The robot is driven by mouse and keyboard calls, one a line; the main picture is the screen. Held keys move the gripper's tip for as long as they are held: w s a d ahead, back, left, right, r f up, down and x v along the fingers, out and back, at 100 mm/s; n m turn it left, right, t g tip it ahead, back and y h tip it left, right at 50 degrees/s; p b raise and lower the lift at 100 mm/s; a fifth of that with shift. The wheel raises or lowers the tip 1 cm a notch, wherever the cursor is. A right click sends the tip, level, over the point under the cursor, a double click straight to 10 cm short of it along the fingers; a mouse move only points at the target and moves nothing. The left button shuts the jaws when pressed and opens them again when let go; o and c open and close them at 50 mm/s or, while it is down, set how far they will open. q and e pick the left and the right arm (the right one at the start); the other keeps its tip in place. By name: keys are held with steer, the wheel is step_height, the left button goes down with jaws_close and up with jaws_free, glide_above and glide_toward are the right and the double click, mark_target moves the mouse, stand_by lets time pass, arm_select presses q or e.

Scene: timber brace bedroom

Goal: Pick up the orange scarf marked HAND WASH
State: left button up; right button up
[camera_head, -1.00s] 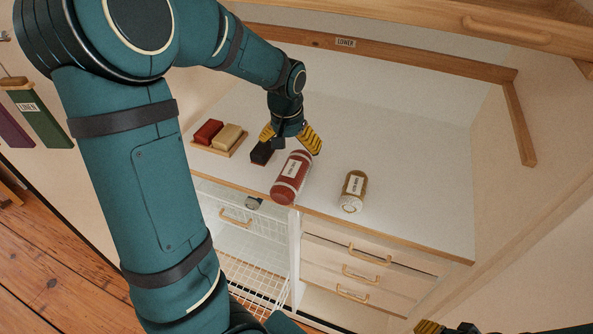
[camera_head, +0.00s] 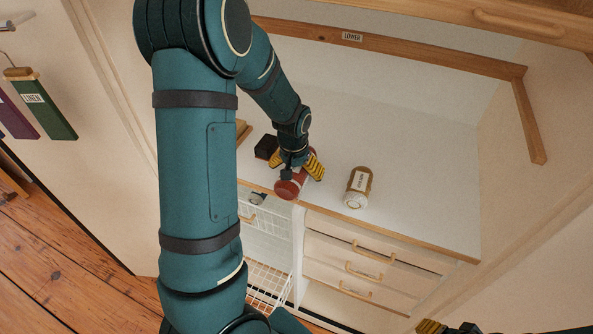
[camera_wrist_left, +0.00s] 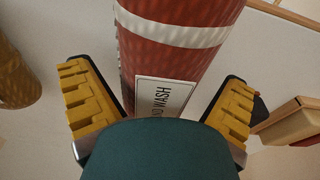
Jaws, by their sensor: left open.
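The rolled scarf (camera_head: 287,190) is rusty orange-red with pale bands and lies on the white counter. In the left wrist view its roll (camera_wrist_left: 170,62) carries a white label whose readable part ends in "D WASH". My left gripper (camera_head: 297,166) is open above the scarf and hides its middle and label in the head view. In the left wrist view, its yellow fingers stand on either side of the roll, with gaps showing. My right gripper (camera_head: 430,327) shows only partly at the bottom edge.
A mustard roll (camera_head: 359,186) with a white label lies to the right. A dark block (camera_head: 266,147) sits close to the gripper's left. Drawers (camera_head: 355,265) and a wire basket (camera_head: 268,280) are below the counter. A wooden rail (camera_head: 400,56) marked LOWER runs behind.

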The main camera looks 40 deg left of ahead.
arm_select(q)
steer(key=c, duration=1.3)
steer(key=shift+r, duration=0.1)
